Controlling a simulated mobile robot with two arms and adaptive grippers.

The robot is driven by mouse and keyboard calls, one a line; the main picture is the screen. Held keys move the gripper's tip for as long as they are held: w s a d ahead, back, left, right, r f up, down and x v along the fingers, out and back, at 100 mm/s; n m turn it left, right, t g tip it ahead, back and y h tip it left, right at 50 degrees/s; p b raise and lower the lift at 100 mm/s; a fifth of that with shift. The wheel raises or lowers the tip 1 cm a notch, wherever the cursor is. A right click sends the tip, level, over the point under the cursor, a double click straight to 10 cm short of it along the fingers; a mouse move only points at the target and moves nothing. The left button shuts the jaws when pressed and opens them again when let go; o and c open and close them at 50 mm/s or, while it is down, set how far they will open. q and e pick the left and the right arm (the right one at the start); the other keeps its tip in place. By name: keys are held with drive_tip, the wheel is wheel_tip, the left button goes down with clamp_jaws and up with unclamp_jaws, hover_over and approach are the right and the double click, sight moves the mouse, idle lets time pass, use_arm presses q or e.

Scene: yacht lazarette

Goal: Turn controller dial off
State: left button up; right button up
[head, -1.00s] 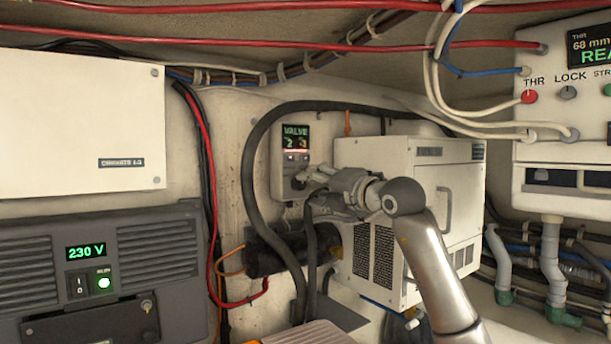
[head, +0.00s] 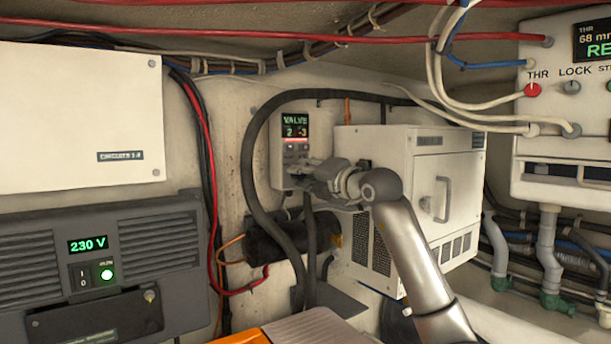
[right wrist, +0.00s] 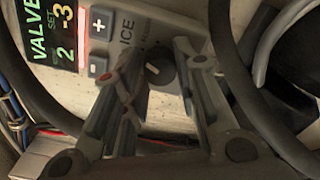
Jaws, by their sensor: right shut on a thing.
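The controller (head: 288,135) is a slim pale grey box on the back wall, with a lit VALVE display reading 2 and -3. In the right wrist view the controller (right wrist: 134,22) shows tilted, with plus and minus buttons and lettering that reads ICE. Its dark round dial (right wrist: 160,67) has a pale pointer mark and sits between the fingertips of my right gripper (right wrist: 158,70), which is shut on it. In the head view my right gripper (head: 308,176) is at the controller's lower part and hides the dial. My left gripper is not in view.
A thick black hose (head: 249,165) arches around the controller. A white louvred cabinet (head: 403,170) stands just right of it, close to my right arm. A grey 230 V unit (head: 40,260) is at lower left. Red and black cables hang between them.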

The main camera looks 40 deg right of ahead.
drive_tip(key=shift+n, duration=8.9)
drive_tip(key=o, duration=1)
drive_tip(key=shift+o, duration=0.2)
